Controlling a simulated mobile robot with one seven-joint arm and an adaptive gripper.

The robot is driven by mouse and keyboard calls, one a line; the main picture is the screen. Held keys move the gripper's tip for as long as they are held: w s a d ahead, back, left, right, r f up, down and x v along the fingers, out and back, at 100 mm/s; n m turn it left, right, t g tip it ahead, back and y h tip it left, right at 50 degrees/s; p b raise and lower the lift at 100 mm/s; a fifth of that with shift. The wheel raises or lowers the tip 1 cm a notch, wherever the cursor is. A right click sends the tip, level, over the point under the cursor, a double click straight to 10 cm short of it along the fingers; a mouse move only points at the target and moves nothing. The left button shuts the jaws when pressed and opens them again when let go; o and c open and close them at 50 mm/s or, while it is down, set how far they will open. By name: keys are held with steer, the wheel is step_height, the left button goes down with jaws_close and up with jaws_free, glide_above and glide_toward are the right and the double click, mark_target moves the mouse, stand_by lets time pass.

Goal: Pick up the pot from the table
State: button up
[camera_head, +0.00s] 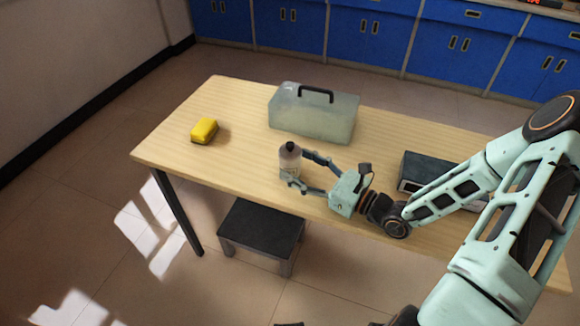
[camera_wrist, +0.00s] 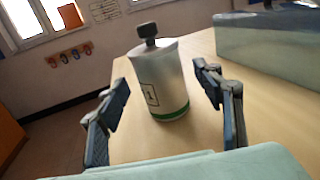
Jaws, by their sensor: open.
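A small silvery-white cylindrical container with a black knob on top, which looks like the pot (camera_head: 290,158), stands upright on the wooden table (camera_head: 240,110) near its front edge. In the wrist view the pot (camera_wrist: 165,85) shows a green band at its base and a dark square mark on its side. My gripper (camera_head: 299,172) is open, reaching in from the right at low height. In the wrist view my gripper's fingers (camera_wrist: 160,85) stand to either side of the pot, with gaps visible on both sides.
A translucent box with a black handle (camera_head: 315,118) stands behind the pot, and its side (camera_wrist: 270,38) shows in the wrist view. A yellow object (camera_head: 204,130) lies at the left. A dark box (camera_head: 425,170) sits at the right beside my arm. A black stool (camera_head: 262,228) stands below the front edge.

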steer(key=shift+x, duration=1.35)
steer(key=shift+c, duration=0.7)
steer(key=c, duration=1.2)
steer(key=shift+c, duration=0.9)
steer(key=shift+r, duration=0.15)
